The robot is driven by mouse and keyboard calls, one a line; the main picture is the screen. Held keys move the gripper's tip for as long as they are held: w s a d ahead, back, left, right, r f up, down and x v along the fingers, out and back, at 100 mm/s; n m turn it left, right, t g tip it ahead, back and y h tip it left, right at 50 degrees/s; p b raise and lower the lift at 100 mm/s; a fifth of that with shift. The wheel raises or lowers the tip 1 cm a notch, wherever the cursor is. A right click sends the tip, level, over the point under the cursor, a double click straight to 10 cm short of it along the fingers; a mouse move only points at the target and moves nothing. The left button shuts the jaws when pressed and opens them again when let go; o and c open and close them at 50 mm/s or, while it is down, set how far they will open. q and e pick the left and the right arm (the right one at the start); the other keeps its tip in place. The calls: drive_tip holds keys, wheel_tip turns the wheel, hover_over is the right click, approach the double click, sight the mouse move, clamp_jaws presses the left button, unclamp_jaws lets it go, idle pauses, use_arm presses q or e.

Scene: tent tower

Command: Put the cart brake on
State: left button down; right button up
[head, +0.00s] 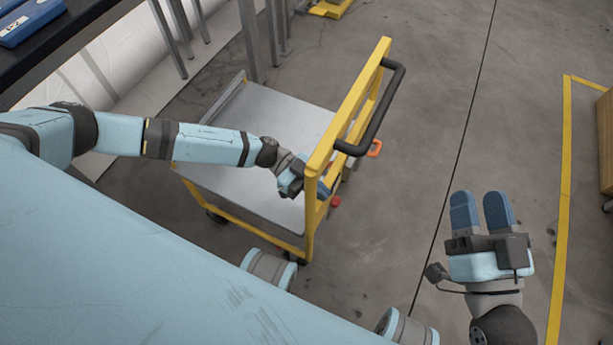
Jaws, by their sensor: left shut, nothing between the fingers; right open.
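The cart (262,125) has a grey flat top, a yellow frame and a black push handle (385,112) on its right end. An orange loop-shaped part (375,148) sticks out on the right of that end, and a small red part (336,201) shows lower down. I cannot tell which of these is the brake. My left gripper (322,189) is shut and empty, at the yellow end frame just above the red part. The frame partly hides it, and contact is unclear. My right gripper (481,200) is open and empty, over the floor right of the cart.
A dark table (60,50) with blue boxes (28,22) stands at the upper left, with metal legs behind the cart. A brown box-like object (606,145) is at the right edge, beyond a yellow floor line (566,180). The floor right of the cart is clear.

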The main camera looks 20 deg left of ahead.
use_arm(q)
drive_tip(key=shift+s+d, duration=0.1)
drive_tip(key=shift+d, duration=0.2)
drive_tip(key=shift+r, duration=0.1)
drive_tip(key=d+y+p, duration=0.1)
drive_tip(key=p, duration=0.3)
drive_tip(key=shift+d+p, duration=0.25)
drive_tip(key=shift+p, duration=0.1)
use_arm(e)
drive_tip(key=d+f+g+h, duration=0.3)
drive_tip(key=f, duration=0.5)
drive_tip(key=shift+g, duration=0.4)
drive_tip(key=shift+s, duration=0.1)
